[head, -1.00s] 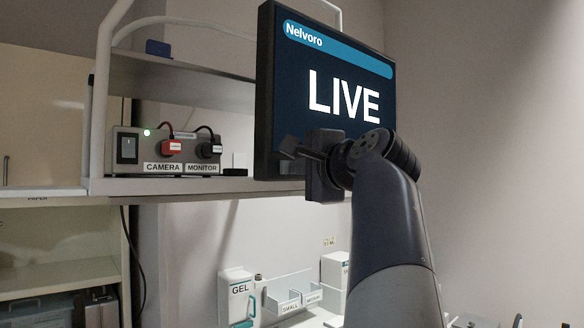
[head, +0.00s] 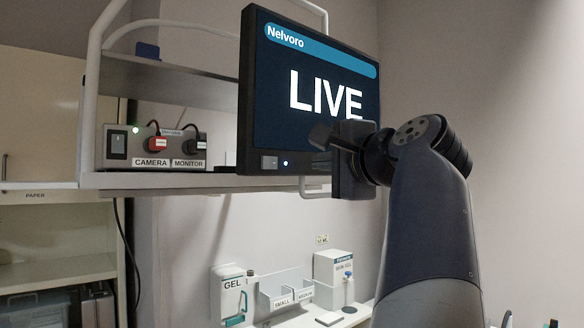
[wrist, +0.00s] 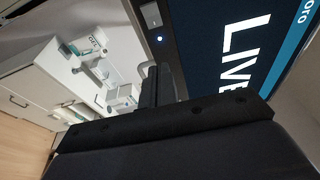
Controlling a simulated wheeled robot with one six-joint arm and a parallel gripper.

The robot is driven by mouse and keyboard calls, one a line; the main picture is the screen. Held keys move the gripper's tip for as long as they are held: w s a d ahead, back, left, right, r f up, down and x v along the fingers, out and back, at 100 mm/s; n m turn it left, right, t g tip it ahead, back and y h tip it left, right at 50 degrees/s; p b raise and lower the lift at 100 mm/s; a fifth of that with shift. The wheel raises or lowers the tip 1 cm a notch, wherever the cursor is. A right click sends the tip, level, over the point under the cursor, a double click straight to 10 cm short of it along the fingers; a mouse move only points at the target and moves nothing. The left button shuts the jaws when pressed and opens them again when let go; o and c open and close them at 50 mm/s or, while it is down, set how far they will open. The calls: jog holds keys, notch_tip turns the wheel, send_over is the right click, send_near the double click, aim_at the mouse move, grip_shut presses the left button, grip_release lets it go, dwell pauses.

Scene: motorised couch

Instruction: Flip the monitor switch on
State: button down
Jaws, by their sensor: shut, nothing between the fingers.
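The monitor (head: 318,75) shows "LIVE" on a dark blue screen under a "Nelvoro" band. Its small switch (head: 269,162) is a light rocker on the lower left bezel, with a lit bluish-white light (head: 285,164) beside it. The wrist view also shows the switch (wrist: 151,14) and the light at the top. My gripper (head: 320,137) is shut and empty, in front of the monitor's lower edge, to the right of the switch and apart from it. In the wrist view its fingers (wrist: 158,84) point toward the bezel.
A grey power box (head: 150,150) with a green light and plugs labelled CAMERA and MONITOR stands on the shelf (head: 210,182) at left. Below are a GEL dispenser (head: 230,292) and labelled bins (head: 290,297).

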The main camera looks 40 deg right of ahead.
jog(key=shift+s+d+b, duration=0.15)
jog(key=shift+s+b, duration=0.15)
jog(key=shift+s, duration=1.6)
jog(key=shift+w, duration=0.15)
jog(key=w+p, duration=0.2)
jog(key=w, duration=0.7)
jog(key=shift+w+a, duration=0.2)
jog(key=shift+a, duration=0.05)
jog(key=shift+s, duration=0.15)
